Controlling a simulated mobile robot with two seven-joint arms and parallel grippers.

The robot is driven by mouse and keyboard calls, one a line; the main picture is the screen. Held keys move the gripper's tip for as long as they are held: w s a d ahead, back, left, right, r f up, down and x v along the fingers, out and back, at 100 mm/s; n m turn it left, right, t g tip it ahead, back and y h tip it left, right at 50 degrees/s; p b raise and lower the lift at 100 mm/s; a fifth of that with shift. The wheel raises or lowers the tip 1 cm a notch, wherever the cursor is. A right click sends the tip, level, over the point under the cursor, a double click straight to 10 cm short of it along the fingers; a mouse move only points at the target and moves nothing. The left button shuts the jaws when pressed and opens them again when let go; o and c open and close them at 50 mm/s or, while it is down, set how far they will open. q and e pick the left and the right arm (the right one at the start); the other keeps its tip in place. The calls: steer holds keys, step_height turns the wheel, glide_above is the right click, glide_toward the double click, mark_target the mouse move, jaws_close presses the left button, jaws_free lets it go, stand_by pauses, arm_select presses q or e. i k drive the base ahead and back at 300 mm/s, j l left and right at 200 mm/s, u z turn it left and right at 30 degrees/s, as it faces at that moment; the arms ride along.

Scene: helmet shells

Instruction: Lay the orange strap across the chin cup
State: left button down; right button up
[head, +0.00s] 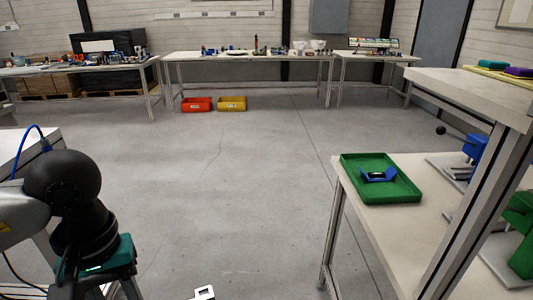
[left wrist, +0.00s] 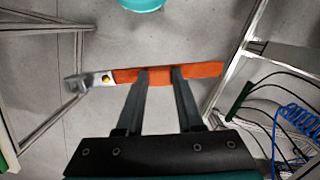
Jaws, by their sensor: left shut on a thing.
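The orange strap (left wrist: 205,71) shows in the left wrist view, running crosswise with a pale metal-like end piece (left wrist: 90,80) at its left. My left gripper (left wrist: 160,72) is shut on the strap near its middle and holds it above the floor. In the head view my left arm comes in at the lower left, and the gripper's fingers and the orange strap cannot be made out. I cannot identify the chin cup with certainty. A blue holder (head: 378,175) with a small dark piece lies in the green tray (head: 400,194) at the right. My right gripper is not in view.
A pale table (head: 395,236) bears the green tray, with a raised shelf (head: 470,95) at right. Blue and green fixtures (head: 522,215) stand under it. Red (head: 197,104) and yellow bins lie far back. A teal round thing (left wrist: 142,4) shows in the wrist view. The middle floor is clear.

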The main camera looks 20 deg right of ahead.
mark_target(368, 178)
steer(key=i+j+z, duration=0.1)
steer(key=z, duration=0.4)
steer(key=i+j+z, duration=0.1)
steer(key=z, duration=0.35)
steer(key=i+j+z, duration=0.1)
steer(key=z, duration=0.4)
steer(key=j+z, duration=0.25)
steer(key=z, duration=0.2)
steer(key=j+z, duration=0.25)
steer(key=z, duration=0.25)
steer(key=i, duration=0.05)
